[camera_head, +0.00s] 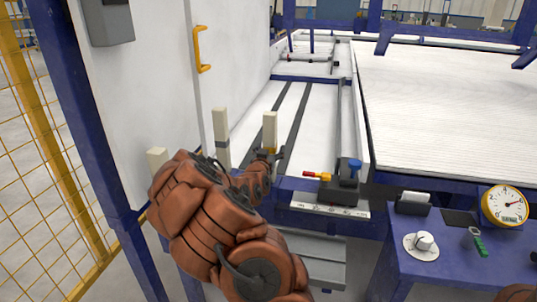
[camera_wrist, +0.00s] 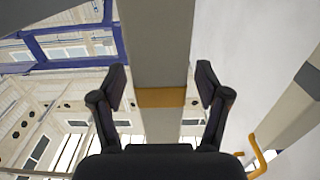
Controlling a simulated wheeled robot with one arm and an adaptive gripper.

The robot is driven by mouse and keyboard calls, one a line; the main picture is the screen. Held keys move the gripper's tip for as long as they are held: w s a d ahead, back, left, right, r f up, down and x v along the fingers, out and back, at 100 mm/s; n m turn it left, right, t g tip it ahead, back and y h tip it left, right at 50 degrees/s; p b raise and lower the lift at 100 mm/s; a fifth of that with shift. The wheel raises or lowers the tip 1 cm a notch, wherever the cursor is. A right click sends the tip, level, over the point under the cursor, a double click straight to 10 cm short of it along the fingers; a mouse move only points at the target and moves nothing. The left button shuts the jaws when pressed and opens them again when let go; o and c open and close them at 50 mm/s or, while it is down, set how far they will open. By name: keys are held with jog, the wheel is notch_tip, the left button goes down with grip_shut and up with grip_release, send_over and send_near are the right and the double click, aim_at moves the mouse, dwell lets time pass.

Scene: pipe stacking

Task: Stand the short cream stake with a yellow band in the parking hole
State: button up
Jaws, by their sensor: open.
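The cream stake with a yellow band (camera_head: 270,126) stands upright near the dark strips in the head view. Its lower part is hidden behind my gripper (camera_head: 269,155). In the wrist view the same stake (camera_wrist: 158,125) runs between the fingers of my gripper (camera_wrist: 162,84), with its yellow band level with them. The fingers are open, one on each side, with a visible gap to the stake. I cannot make out the parking hole in either view.
A taller cream stake with a grey band (camera_head: 222,140) stands left of it, and another cream stake (camera_head: 157,158) stands further left by my arm. A white cabinet with a yellow handle (camera_head: 202,50) rises behind. A blue bench (camera_head: 450,262) with a gauge (camera_head: 504,205) is at right.

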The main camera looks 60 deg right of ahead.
aim_at(269, 128)
jog(key=shift+w+d, duration=0.1)
jog(key=shift+c, duration=0.4)
grip_shut()
jog(key=shift+r+p, duration=1.9)
jog(key=shift+r, duration=2.5)
